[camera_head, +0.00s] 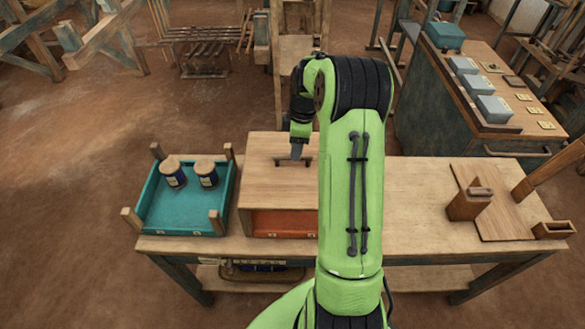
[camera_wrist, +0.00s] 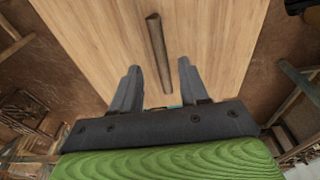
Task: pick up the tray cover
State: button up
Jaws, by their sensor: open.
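The tray cover (camera_head: 262,180) is a light wooden panel lying over an orange tray (camera_head: 284,222) on the table. A dark bar handle (camera_head: 284,162) stands on its top. My gripper (camera_head: 297,153) is above the cover at the handle, partly hidden by my arm. In the wrist view, the cover (camera_wrist: 215,35) fills the middle, and my gripper (camera_wrist: 158,66) is open. The handle (camera_wrist: 158,45) shows between the two fingers and beyond their tips, with a gap on each side. I cannot tell the exact height of the fingertips over it.
A teal tray (camera_head: 182,226) with corner posts holds two jars (camera_head: 190,174) left of the cover. On the right of the table (camera_head: 415,205) are a wooden board (camera_head: 505,207) with a wooden block and a small box (camera_head: 554,230). A cabinet with grey boxes stands behind right.

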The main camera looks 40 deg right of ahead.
aim_at(292, 163)
jog(key=f, duration=0.2)
jog(key=a+f, duration=0.1)
jog(key=f, duration=0.1)
jog(key=shift+w+f, duration=0.25)
jog(key=shift+f, duration=0.2)
jog(key=shift+r, duration=0.1)
grip_shut()
